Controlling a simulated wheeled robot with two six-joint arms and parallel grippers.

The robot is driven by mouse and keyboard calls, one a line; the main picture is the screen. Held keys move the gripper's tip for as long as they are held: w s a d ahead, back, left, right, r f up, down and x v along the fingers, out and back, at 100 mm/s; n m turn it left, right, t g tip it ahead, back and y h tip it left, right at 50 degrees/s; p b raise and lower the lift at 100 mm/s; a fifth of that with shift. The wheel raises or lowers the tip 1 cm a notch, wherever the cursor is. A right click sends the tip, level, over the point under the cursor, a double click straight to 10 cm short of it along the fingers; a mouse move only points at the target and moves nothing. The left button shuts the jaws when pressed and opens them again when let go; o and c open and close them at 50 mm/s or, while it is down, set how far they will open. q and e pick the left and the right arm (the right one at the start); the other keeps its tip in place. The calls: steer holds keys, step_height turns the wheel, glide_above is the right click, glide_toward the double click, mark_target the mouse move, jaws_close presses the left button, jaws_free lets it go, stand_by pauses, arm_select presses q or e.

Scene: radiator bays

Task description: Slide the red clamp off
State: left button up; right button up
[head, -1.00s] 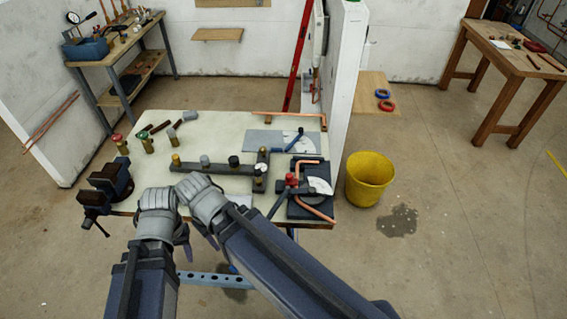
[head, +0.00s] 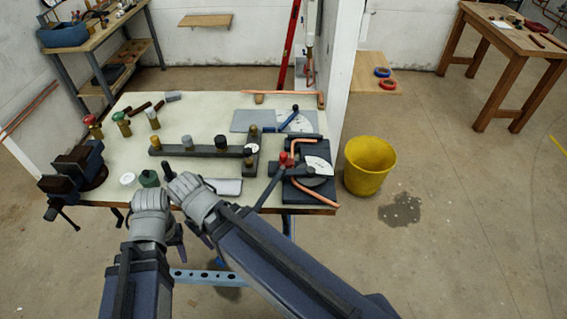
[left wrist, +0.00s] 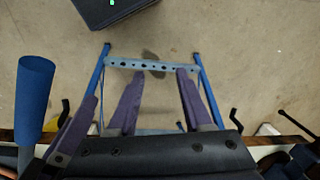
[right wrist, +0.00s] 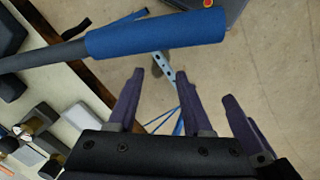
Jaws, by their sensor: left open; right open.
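A small red clamp-like part (head: 285,159) sits on the dark pipe bender (head: 318,190) at the bench's front right, beside a bent copper pipe (head: 303,146) and a white angle scale. I cannot tell how it is fastened. My left gripper (head: 178,240) is open and empty, fingers pointing down in front of the bench edge; its fingers show over bare floor in the left wrist view (left wrist: 155,88). My right gripper (head: 205,238) is open and empty just beside it, left of the bender; it also shows in the right wrist view (right wrist: 188,95). Neither touches the red part.
A blue-sleeved lever (right wrist: 155,36) crosses close above my right fingers in the right wrist view. A vise (head: 78,168) stands at the bench's left. A dark L-shaped bar (head: 190,151) with several fittings lies mid-bench. A yellow bucket (head: 369,168) stands right of the bench.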

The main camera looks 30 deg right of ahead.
arm_select(q)
steer(key=shift+o, duration=1.4)
step_height(320, 180, down, 4)
steer(key=shift+r+b, duration=0.25)
steer(key=shift+b, duration=0.45)
arm_select(e)
steer(key=shift+o, duration=1.4)
steer(key=f, duration=0.2)
steer(key=w+f, duration=0.1)
steer(key=shift+d+f+m, duration=0.25)
steer(key=shift+d+m, duration=0.05)
steer(key=shift+d, duration=0.05)
arm_select(q)
step_height(320, 180, up, 14)
steer(key=r+p, duration=0.1)
steer(key=p, duration=1.4)
arm_select(e)
step_height(320, 180, up, 14)
steer(key=m+y, duration=0.1)
steer(key=m, duration=1.7)
glide_above(284, 154)
steer(key=shift+a+r, duration=0.1)
steer(key=shift+r, duration=0.1)
steer(key=shift+m, duration=0.3)
step_height(284, 154, down, 8)
steer(key=b, duration=0.8)
arm_select(q)
step_height(284, 154, down, 8)
steer(key=shift+f, duration=0.2)
